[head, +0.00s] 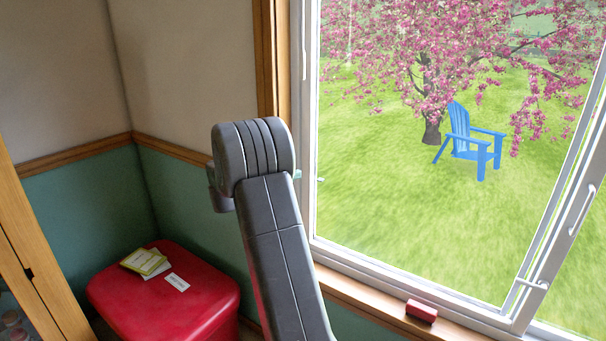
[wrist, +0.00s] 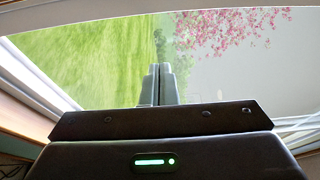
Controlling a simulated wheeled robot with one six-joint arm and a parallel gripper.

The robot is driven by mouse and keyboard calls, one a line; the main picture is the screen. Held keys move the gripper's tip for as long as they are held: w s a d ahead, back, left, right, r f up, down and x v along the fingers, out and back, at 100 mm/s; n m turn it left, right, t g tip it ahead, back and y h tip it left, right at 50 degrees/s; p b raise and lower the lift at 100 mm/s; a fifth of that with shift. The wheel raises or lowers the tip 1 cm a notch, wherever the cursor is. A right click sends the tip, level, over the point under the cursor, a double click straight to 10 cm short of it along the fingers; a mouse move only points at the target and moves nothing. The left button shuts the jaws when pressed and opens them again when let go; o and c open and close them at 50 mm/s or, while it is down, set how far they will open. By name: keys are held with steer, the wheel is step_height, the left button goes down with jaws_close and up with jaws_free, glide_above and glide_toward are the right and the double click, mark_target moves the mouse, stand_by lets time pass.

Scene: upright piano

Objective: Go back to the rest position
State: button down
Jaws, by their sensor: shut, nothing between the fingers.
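In the head view my dark grey arm rises from the bottom centre, in front of the window's left frame. The gripper itself is hidden behind the arm there, or too small to tell. No piano shows clearly in either view.
The window (head: 311,150) stands close to my arm, with a wooden sill below. A small red block (head: 421,311) lies on the sill. A red box (head: 150,305) with papers (head: 147,262) on top stands in the corner at left.

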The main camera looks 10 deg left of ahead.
steer(key=shift+s+a, duration=0.2)
steer(key=shift+s, duration=0.1)
steer(key=shift+w+d, duration=0.1)
